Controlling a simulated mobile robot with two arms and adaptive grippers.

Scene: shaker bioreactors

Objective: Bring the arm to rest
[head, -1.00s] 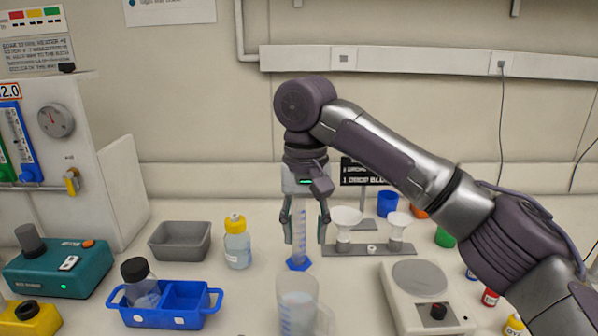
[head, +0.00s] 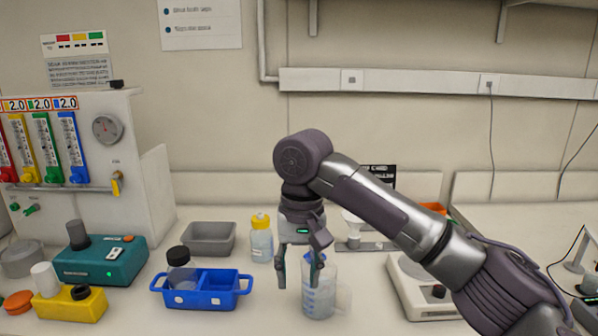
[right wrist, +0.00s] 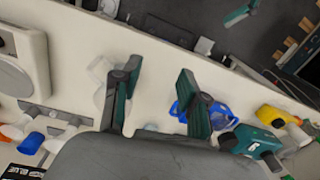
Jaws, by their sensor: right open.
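My right gripper (head: 297,278) hangs fingers down over the bench in the head view. It is open. In the right wrist view its two teal-padded fingers (right wrist: 158,88) stand apart with only bare bench between them. A clear measuring jug (head: 322,296) stands upright on the bench by the right fingertip; I cannot tell whether they touch. The right arm (head: 385,215) reaches in from the right, bent at the wrist. A teal finger-like part (right wrist: 240,12), seemingly my left gripper, shows at the top of the right wrist view; its jaw state is unclear.
A blue carrier (head: 222,291) with a dark-capped bottle (head: 181,273) stands left of the gripper. Behind are a grey tray (head: 209,240) and a yellow-capped bottle (head: 261,241). A balance (head: 408,282) lies under the forearm, partly hidden. Funnels on a rack are partly covered by the arm.

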